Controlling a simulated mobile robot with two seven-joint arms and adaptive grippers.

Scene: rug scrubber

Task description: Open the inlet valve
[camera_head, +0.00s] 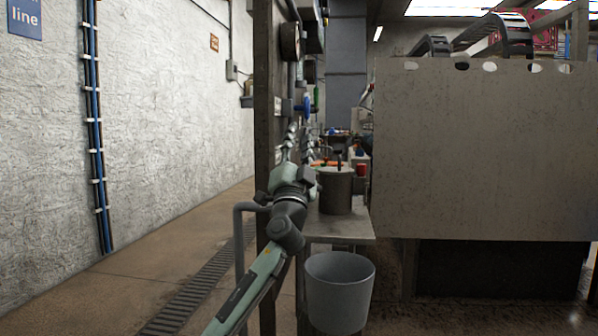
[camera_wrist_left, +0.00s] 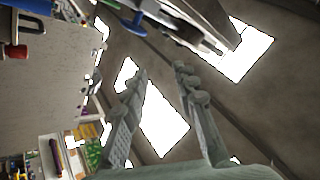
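A blue valve handle (camera_head: 307,108) sticks out from the pipework on the dark upright post in the head view. A green handle (camera_head: 316,97) shows just behind it. No label shows which is the inlet valve. My left gripper (camera_head: 298,137) points upward, below the blue handle and apart from it. In the left wrist view my left gripper (camera_wrist_left: 162,73) has its two fingers spread with nothing between them. My right gripper is not in view.
A grey pot (camera_head: 336,190) stands on a small table (camera_head: 345,229), with a bucket (camera_head: 339,290) below. A large grey panel (camera_head: 485,150) blocks the right. The floor at left (camera_head: 120,285) is clear.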

